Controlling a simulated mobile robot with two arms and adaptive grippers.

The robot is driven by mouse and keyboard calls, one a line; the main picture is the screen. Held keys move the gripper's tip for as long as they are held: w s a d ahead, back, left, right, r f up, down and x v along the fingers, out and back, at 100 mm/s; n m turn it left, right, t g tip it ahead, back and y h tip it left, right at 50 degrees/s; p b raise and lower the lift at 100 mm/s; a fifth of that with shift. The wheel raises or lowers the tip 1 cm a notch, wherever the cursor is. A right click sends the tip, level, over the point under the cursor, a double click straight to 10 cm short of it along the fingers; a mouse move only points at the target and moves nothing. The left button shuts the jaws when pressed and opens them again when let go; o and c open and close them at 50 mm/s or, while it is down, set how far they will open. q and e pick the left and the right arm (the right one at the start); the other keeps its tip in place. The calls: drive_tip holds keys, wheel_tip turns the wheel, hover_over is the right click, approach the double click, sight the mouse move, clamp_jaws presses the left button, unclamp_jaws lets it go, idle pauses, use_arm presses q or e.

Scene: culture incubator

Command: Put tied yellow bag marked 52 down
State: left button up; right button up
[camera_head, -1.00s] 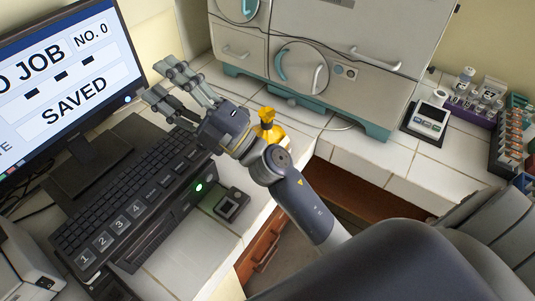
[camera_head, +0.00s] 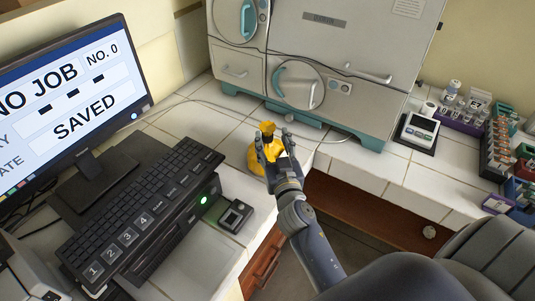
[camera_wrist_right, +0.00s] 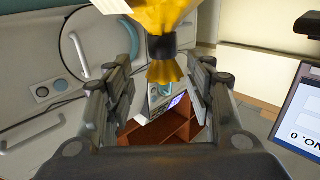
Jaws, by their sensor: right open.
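The tied yellow bag (camera_head: 254,160) stands on the white tiled counter, in front of the incubator, with its gathered neck upward. No number can be read on it from here. My right gripper (camera_head: 274,146) is open at the bag's near side and partly hides it. In the right wrist view the yellow bag (camera_wrist_right: 160,14), with its dark tie and flared top, shows between the spread fingers of the right gripper (camera_wrist_right: 160,85), with gaps at both sides. My left gripper is not in view.
The incubator (camera_head: 320,50) stands close behind the bag. A keyboard (camera_head: 145,200) and monitor (camera_head: 70,85) are at left, with a small black device (camera_head: 235,215) near the counter edge. A scale (camera_head: 419,130) and vial racks (camera_head: 495,145) stand at right.

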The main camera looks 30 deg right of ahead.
sight(269, 134)
drive_tip(key=shift+w+r, duration=0.15)
drive_tip(key=shift+w, duration=0.3)
drive_tip(key=p+x, duration=0.1)
drive_tip(key=x, duration=0.2)
drive_tip(key=shift+w+p, duration=0.25)
drive_tip(key=shift+p, duration=0.05)
drive_tip(key=shift+w+d+f, duration=0.1)
drive_tip(key=shift+w+f, duration=0.1)
drive_tip(key=shift+w, duration=0.2)
clamp_jaws()
drive_tip(key=shift+r, duration=0.1)
